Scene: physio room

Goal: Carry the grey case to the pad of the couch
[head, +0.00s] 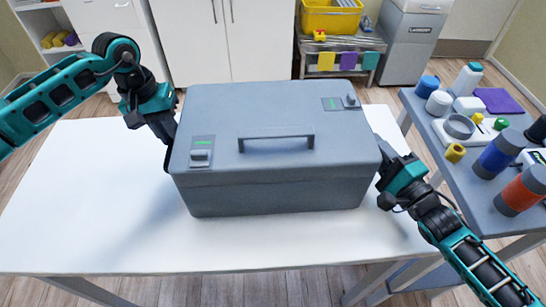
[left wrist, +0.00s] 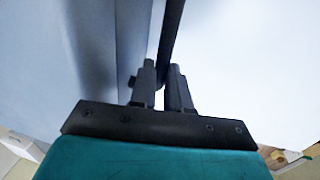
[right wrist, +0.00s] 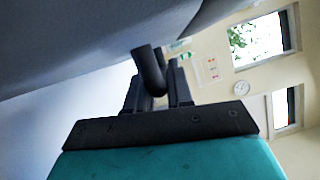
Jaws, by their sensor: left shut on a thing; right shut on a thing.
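The grey case (head: 275,180) is closed and level over the white top in the head view, with a lid handle and two latches. My left gripper (head: 163,128) is at its left side. In the left wrist view this gripper (left wrist: 162,85) is shut on a dark bar-like side handle (left wrist: 171,40). My right gripper (head: 388,172) is at its right side. In the right wrist view this gripper (right wrist: 160,85) is shut on the other dark handle (right wrist: 150,70). The case's underside is hidden, and I cannot tell how far it is above the top.
The white top (head: 90,215) is bare around the case. A grey side table (head: 490,205) with bottles, rollers and a purple cloth stands at the right. Behind are white cupboards (head: 195,45), a cart with a yellow bin (head: 330,18) and a grey cabinet (head: 408,45).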

